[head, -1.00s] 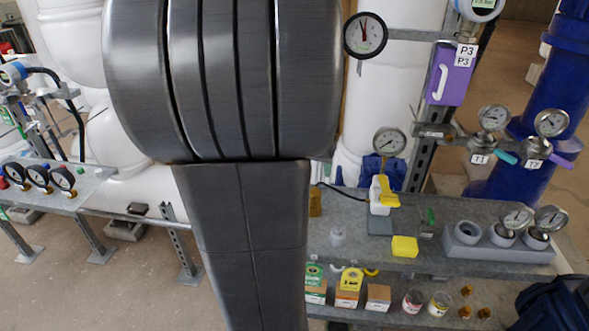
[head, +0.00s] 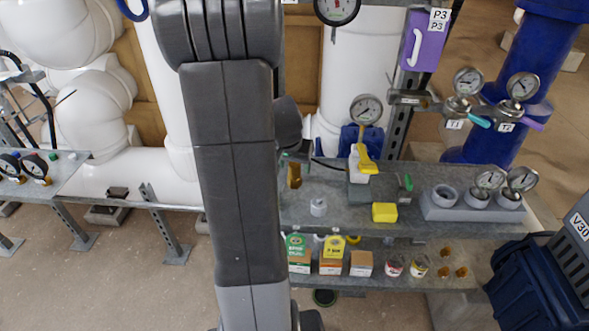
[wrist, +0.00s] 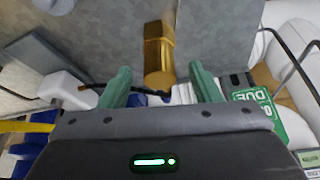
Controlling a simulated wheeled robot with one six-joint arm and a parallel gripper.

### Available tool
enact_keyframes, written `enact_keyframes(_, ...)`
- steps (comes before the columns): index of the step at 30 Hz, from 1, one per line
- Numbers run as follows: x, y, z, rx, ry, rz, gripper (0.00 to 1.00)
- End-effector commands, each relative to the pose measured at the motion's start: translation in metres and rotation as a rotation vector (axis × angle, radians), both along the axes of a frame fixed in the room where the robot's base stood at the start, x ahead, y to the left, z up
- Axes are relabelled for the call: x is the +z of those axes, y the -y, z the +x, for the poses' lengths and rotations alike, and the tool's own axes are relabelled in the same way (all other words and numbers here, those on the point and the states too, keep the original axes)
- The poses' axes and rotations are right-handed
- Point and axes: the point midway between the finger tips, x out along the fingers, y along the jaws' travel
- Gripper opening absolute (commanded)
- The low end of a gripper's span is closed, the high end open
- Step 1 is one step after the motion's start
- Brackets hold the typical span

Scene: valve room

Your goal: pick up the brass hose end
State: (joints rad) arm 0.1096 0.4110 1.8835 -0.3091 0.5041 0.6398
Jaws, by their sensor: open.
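The brass hose end (wrist: 158,50) is a gold-coloured fitting with a thicker hexagonal part, lying on the grey surface in the wrist view. In the head view, a brass piece (head: 294,176) shows on the upper grey shelf just right of my arm. My gripper (wrist: 160,68) is open, with green fingertips on either side of the near end of the brass piece in the picture. I see no contact, and cannot tell how far apart in depth they are. In the head view the fingers are mostly hidden behind my arm.
The metal shelf (head: 340,219) also holds a white bottle with yellow trigger (head: 362,165), a yellow block (head: 384,212), a small white fitting (head: 318,207) and a grey gauge holder (head: 470,208). Boxes and small brass pieces (head: 446,251) are on the lower shelf. Pipes stand behind.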

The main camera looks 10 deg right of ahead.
Motion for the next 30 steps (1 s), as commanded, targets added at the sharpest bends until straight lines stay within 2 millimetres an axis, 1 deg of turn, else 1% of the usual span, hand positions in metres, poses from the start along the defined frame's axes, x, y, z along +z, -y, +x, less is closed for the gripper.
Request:
enact_keyframes(1,-0.0051,0.0014,0.0023,0.001,-0.001,-0.001,0.57)
enact_keyframes(4,-0.0117,0.0026,0.0047,0.000,0.000,0.000,0.57)
enact_keyframes(12,-0.0136,0.0031,0.0058,0.000,0.002,0.000,0.57)
enact_keyframes(13,-0.0136,0.0031,0.0058,0.000,0.002,0.000,0.56)
enact_keyframes(19,-0.0135,0.0031,0.0058,0.000,0.002,0.000,0.16)
enact_keyframes(20,-0.0135,0.0031,0.0058,0.000,0.002,0.000,0.14)
enact_keyframes(27,-0.0128,0.0031,0.0059,0.000,0.002,0.000,0.14)
enact_keyframes(30,-0.0067,0.0032,0.0062,0.000,0.004,-0.001,0.14)
